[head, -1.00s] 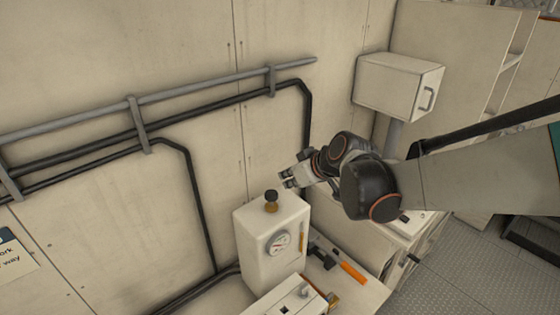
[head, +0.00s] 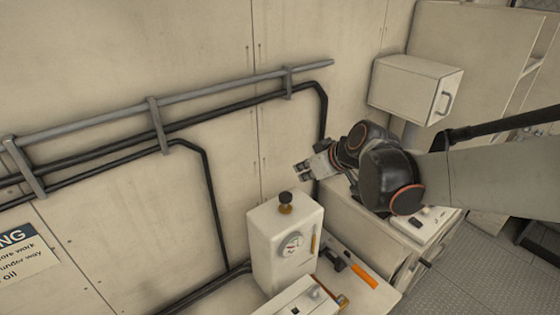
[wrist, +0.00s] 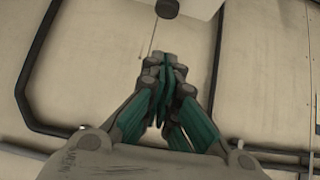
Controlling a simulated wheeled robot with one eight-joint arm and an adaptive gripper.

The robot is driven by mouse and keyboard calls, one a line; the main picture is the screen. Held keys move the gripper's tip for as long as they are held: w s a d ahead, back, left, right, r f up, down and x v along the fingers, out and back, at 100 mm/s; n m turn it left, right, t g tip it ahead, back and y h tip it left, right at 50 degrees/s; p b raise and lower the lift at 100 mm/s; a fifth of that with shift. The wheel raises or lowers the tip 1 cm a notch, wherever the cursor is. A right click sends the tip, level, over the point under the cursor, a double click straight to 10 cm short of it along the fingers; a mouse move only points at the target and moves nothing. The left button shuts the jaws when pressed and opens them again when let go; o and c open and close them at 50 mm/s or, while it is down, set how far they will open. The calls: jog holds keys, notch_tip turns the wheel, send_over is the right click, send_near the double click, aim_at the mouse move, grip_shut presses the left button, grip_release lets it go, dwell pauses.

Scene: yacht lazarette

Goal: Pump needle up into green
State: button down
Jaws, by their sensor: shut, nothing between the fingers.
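The pump unit is a cream box (head: 283,243) on the counter against the wall, in the lower middle of the head view. On its front is a round white gauge (head: 291,244); the needle's place on the scale is too small to read. A dark knob on a brass stem (head: 285,200) stands upright on its top. A dark round knob (wrist: 167,8) shows at the top edge of the wrist view, apart from my fingers. My gripper (head: 303,170) is shut and empty, above and a little right of the box. Its closed fingers also show in the wrist view (wrist: 167,62).
An orange-handled tool (head: 362,275) lies right of the box. A lower cream box (head: 300,298) stands in front. Pipes (head: 210,185) run along the wall behind. A wall cabinet (head: 415,88) hangs at the upper right. A warning sign (head: 25,255) is at left.

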send_over(286, 197)
notch_tip(286, 197, down, 7)
jog(key=shift+s+f, duration=0.1)
notch_tip(286, 197, down, 2)
jog(key=shift+f, duration=0.2)
jog(key=shift+d+f, duration=0.1)
jog(key=shift+f, duration=0.6)
jog(key=shift+f+b, duration=0.1)
jog(key=shift+b, duration=0.2)
